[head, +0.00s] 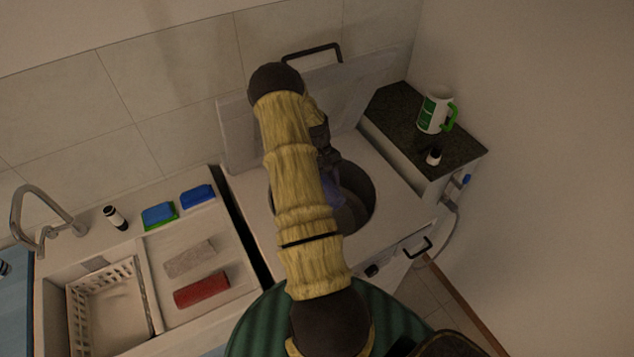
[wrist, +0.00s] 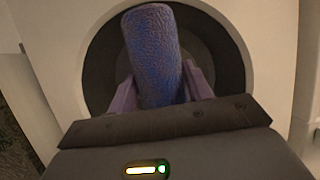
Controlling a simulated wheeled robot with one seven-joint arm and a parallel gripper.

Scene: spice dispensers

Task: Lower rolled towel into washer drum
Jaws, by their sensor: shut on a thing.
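A blue-purple rolled towel (wrist: 153,50) is held between the purple fingers of my gripper (wrist: 163,85) in the wrist view. The towel points along the fingers, in front of the dark round drum opening (wrist: 232,65). In the head view the white washer (head: 398,215) has its lid (head: 235,135) raised, and the drum (head: 362,200) is open at the top. My gripper (head: 328,165) is over the drum opening, largely hidden by my arm. A bluish patch, the towel or a finger, shows against the drum. How deep the towel's end reaches I cannot tell.
Left of the washer, a red roll (head: 202,290) and a greyish roll (head: 190,258) lie on the sink unit beside a white basket (head: 103,312). A white-and-green mug (head: 433,112) and a small bottle (head: 433,156) stand on the dark counter (head: 400,108) at right.

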